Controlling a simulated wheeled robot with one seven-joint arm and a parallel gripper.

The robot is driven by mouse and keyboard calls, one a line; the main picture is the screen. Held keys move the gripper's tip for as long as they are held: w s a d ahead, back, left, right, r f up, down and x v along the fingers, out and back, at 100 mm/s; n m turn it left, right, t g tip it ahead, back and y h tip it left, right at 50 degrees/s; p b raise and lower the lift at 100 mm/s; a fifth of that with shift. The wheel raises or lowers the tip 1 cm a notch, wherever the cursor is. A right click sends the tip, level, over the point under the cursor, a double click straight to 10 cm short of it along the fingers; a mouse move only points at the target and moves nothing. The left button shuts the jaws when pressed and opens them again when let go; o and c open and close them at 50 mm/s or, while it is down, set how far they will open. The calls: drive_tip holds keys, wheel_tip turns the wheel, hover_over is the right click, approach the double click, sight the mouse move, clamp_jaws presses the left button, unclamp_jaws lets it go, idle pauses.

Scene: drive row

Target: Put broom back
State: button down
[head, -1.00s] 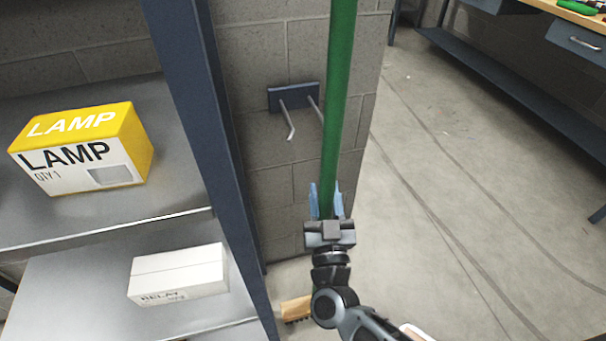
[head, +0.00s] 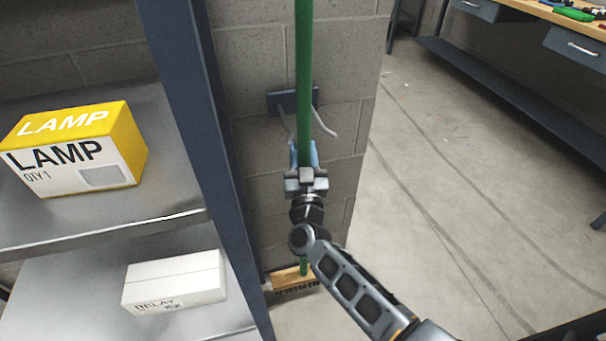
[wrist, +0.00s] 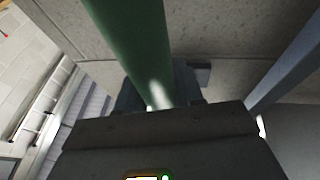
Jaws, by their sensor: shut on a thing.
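My gripper (head: 305,160) is shut on the green handle of the broom (head: 304,70). The handle stands nearly upright, and the broom's wooden head (head: 289,280) with dark bristles shows low beside the shelf post. A blue wall bracket with two pale prongs (head: 326,125) is on the block wall behind the handle. In the head view the handle passes between the two prongs, one on each side. I cannot tell how deep it sits between them. In the wrist view the green handle (wrist: 135,40) rises from between the jaws.
A blue shelf post (head: 205,150) stands close on the left. The shelves hold a yellow and white LAMP box (head: 75,150) and a white RELAY box (head: 175,282). A workbench (head: 540,15) is at the back right. The floor on the right is open.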

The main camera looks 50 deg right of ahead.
wheel_tip(320, 180, down, 7)
drive_tip(key=b, duration=0.2)
drive_tip(key=shift+w+r, duration=0.15)
drive_tip(key=shift+r, duration=0.05)
idle(0.4)
drive_tip(key=shift+d, duration=0.1)
drive_tip(key=shift+f+b, duration=0.2)
drive_tip(key=shift+b, duration=0.2)
drive_tip(key=c, duration=0.7)
unclamp_jaws()
drive_tip(key=shift+f, duration=0.1)
